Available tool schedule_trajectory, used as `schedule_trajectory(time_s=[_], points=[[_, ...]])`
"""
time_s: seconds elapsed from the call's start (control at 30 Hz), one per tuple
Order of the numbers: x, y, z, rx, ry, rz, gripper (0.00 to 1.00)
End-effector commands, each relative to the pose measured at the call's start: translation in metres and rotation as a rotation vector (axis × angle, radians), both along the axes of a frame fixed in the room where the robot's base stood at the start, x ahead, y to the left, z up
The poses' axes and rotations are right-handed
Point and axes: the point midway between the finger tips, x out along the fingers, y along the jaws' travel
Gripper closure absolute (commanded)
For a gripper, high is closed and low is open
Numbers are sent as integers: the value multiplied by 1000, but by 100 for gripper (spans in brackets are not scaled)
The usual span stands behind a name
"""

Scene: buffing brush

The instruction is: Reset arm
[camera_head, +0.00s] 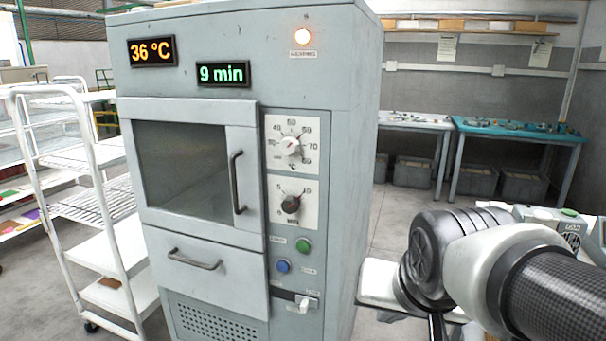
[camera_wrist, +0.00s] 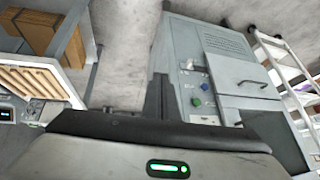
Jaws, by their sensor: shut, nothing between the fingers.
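My arm shows at the lower right of the head view, to the right of a grey-green oven cabinet (camera_head: 345,120). My gripper (camera_wrist: 158,98) shows in the wrist view, where its dark fingers are together with nothing between them. It is apart from the cabinet, which also shows in the wrist view (camera_wrist: 180,50), tilted. The gripper is hard to make out in the head view, behind my arm links. The top lamp (camera_head: 302,36) glows.
A white wire-shelf trolley (camera_head: 85,205) stands left of the cabinet. A small white-topped surface (camera_head: 380,282) lies partly behind my arm. Workbenches (camera_head: 515,130) with bins below stand at the back right. Open floor (camera_head: 385,220) lies between cabinet and benches.

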Motion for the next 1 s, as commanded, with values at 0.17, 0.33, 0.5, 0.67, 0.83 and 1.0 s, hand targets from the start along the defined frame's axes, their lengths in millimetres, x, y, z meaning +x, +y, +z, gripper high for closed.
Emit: schedule_trajectory(time_s=[0.17,0.33,0.5,0.67,0.83,1.0], points=[[-56,-10,6,-100,77,170,100],[-65,-11,44,-117,102,208,100],[-65,-11,83,-117,101,206,100],[-64,-11,135,-117,101,206,100],[-64,-11,201,-117,101,205,100],[-64,-11,237,-117,101,205,100]])
